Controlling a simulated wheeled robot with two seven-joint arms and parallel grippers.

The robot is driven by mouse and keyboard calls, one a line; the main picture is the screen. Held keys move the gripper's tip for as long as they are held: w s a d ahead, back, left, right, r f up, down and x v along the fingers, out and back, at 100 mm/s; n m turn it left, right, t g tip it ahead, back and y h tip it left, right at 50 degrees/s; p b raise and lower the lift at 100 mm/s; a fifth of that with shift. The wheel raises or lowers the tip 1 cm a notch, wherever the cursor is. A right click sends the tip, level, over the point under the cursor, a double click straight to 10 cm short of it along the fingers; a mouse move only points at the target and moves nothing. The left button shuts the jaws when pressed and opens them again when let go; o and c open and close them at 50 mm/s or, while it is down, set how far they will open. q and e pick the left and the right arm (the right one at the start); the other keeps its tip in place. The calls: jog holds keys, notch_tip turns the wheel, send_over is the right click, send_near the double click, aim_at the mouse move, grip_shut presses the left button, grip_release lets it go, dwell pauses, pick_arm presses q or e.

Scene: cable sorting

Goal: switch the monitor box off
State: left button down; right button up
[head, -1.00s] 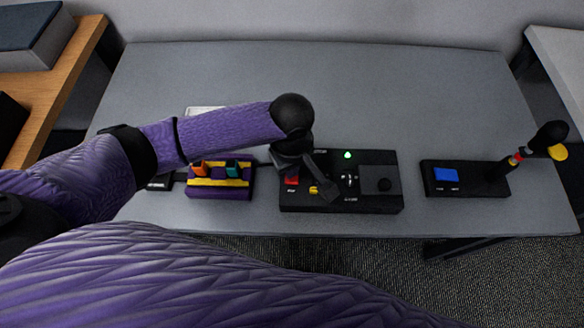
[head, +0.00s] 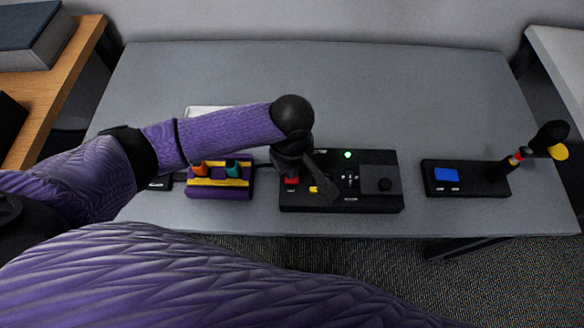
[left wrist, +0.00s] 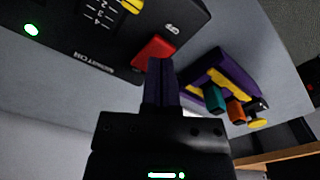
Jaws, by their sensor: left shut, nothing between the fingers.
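The monitor box (head: 345,203) is a black box near the front edge of the table, with a lit green lamp (head: 348,155), a red switch (head: 291,180) and a yellow lever (head: 314,190). In the left wrist view, the green lamp (left wrist: 32,29), the red switch (left wrist: 153,50) and the yellow lever (left wrist: 132,5) also show. My left gripper (left wrist: 162,62) is shut and empty, its tips at the near edge of the red switch in the left wrist view. I cannot tell whether they touch it. My right gripper is not in view.
A purple and yellow block (head: 220,191) with orange and teal plugs stands left of the box. A black box with a blue button (head: 446,174) and an upright post with coloured bands stands to the right. The back of the grey table (head: 400,90) is clear.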

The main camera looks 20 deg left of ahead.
pick_arm(q)
jog(key=shift+f+b, duration=0.4)
jog(key=shift+f, duration=0.7)
dwell(0.3)
jog(key=shift+r+p, duration=0.3)
notch_tip(320, 180, up, 7)
jog(key=p, duration=0.8)
jog(key=shift+f, duration=0.2)
jog(key=shift+f, duration=0.1)
